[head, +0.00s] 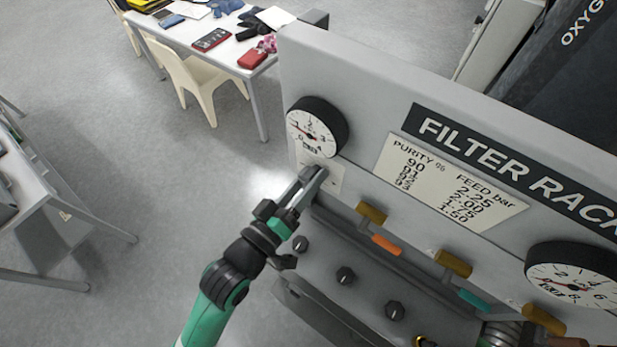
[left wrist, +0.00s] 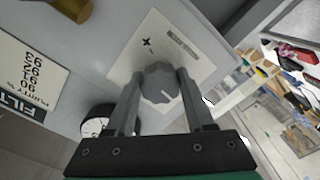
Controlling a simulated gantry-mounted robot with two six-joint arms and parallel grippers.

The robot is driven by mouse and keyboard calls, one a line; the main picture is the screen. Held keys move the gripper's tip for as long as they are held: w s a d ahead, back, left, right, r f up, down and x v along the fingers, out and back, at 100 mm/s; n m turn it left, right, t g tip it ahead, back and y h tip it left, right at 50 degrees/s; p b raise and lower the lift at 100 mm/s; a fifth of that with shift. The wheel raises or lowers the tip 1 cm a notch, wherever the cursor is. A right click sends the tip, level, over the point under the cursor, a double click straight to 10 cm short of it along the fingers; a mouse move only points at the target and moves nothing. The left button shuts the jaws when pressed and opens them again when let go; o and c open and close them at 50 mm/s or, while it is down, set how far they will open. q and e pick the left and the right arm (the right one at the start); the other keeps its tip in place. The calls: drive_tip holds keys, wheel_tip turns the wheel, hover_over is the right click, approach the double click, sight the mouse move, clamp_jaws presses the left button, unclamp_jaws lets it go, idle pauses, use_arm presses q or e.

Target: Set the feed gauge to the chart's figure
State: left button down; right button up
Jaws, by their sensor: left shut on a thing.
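The small gauge (head: 311,134) with a black rim sits at the left end of the grey panel; its red needle points to the dial's left side, its exact reading too small to tell. It also shows in the left wrist view (left wrist: 96,124). The chart (head: 447,187) pairs purity 90 to 93 with feed 2.25, 2.00, 1.75 and 1.50 bar. My left gripper (head: 312,180) is at the pale plate below the small gauge. In the left wrist view its fingers are shut on a grey faceted knob (left wrist: 160,82). My right gripper is not in view.
The FILTER RACK sign (head: 515,165) is above the chart. A larger gauge (head: 572,278) is at the right. Brass-coloured handles (head: 371,212) and black knobs (head: 346,275) lie below.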

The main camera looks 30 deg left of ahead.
use_arm(q)
drive_tip(key=m+p, duration=0.1)
drive_tip(key=m, duration=0.4)
drive_tip(key=shift+m, duration=0.3)
drive_tip(key=m, duration=0.4)
drive_tip(key=shift+m, duration=0.4)
drive_tip(key=shift+c, duration=1.3)
unclamp_jaws()
drive_tip(key=shift+s, duration=0.1)
